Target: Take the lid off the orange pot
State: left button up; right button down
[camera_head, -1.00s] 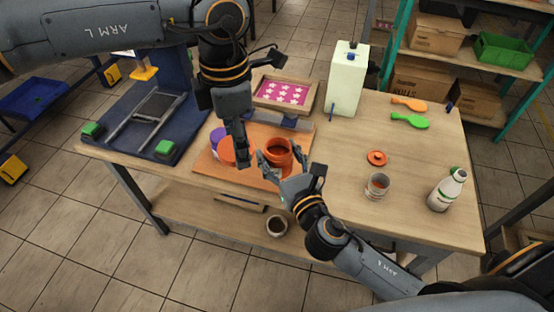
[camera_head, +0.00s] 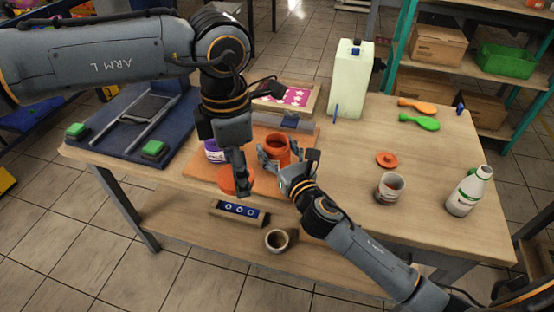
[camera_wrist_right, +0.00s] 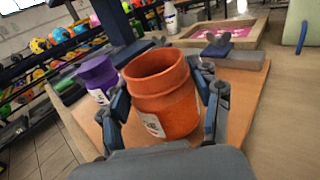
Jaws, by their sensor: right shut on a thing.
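The orange pot (camera_head: 276,152) stands upright on a wooden board with its top open; its open mouth also shows in the right wrist view (camera_wrist_right: 160,75). My right gripper (camera_head: 277,164) is shut on the pot, one finger on each side of its body. A round orange lid (camera_head: 228,181) is off the pot, to its left and nearer the table's front edge. My left gripper (camera_head: 241,188) points down at the lid's right side and appears shut on it; the fingers partly hide the contact.
A purple jar (camera_wrist_right: 97,75) stands on the board left of the pot. A grey block (camera_wrist_right: 232,55) and a framed pink star print (camera_wrist_right: 222,37) lie behind.

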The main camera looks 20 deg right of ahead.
jog(key=shift+f+b, duration=0.45)
jog(key=shift+f, duration=0.4)
jog(key=shift+r, duration=0.1)
jog(key=shift+c, duration=1.5)
grip_release()
